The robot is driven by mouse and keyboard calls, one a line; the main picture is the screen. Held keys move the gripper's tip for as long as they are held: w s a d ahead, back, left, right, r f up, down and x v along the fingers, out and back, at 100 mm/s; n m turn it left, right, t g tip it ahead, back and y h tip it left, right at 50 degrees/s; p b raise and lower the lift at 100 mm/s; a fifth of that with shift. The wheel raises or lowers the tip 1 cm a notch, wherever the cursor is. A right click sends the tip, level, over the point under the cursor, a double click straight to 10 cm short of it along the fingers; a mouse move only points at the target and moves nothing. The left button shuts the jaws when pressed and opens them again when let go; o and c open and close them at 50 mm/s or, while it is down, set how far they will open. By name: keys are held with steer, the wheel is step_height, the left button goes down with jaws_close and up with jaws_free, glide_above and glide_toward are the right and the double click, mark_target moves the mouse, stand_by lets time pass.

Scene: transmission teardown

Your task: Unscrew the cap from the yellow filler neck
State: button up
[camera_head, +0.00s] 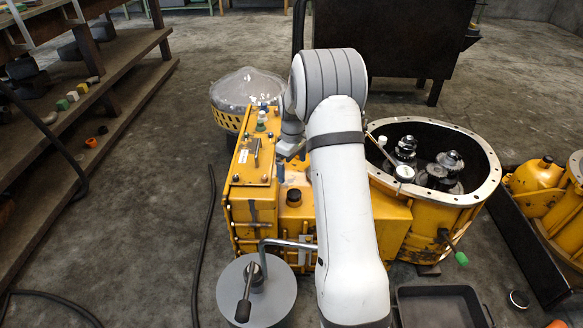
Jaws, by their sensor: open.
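A dark round cap (293,195) sits on a short yellow neck (293,204) on top of the yellow transmission housing (259,190), left of my forearm. It looks like the filler neck and its cap, and the cap appears seated. My arm rises from the bottom of the picture, bends at the elbow, and comes down to a grey wrist above the housing, behind and slightly left of the forearm.
An open yellow bell housing (479,198) with dark gears joins the right side. A grey round drum (281,300) with a bent handle stands in front, beside a black tray (440,308). Wooden shelves (130,95) stand at left. A dark hose lies on the floor.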

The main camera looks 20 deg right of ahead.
mark_target(294, 192)
steer(key=shift+n, duration=0.3)
steer(key=f+b, duration=0.2)
steer(key=f, duration=0.2)
steer(key=w+f+b, duration=0.1)
steer(key=f+b, duration=0.1)
steer(key=f, duration=0.2)
steer(key=d+f+b, duration=0.1)
steer(key=f+b, duration=0.2)
steer(key=f, duration=0.2)
steer(key=shift+w+f, duration=0.1)
steer(key=shift+w, duration=0.05)
steer(key=shift+c, duration=0.2)
steer(key=c, duration=1.8)
steer(key=shift+d, duration=0.1)
steer(key=shift+c, duration=0.3)
steer(key=shift+c, duration=0.4)
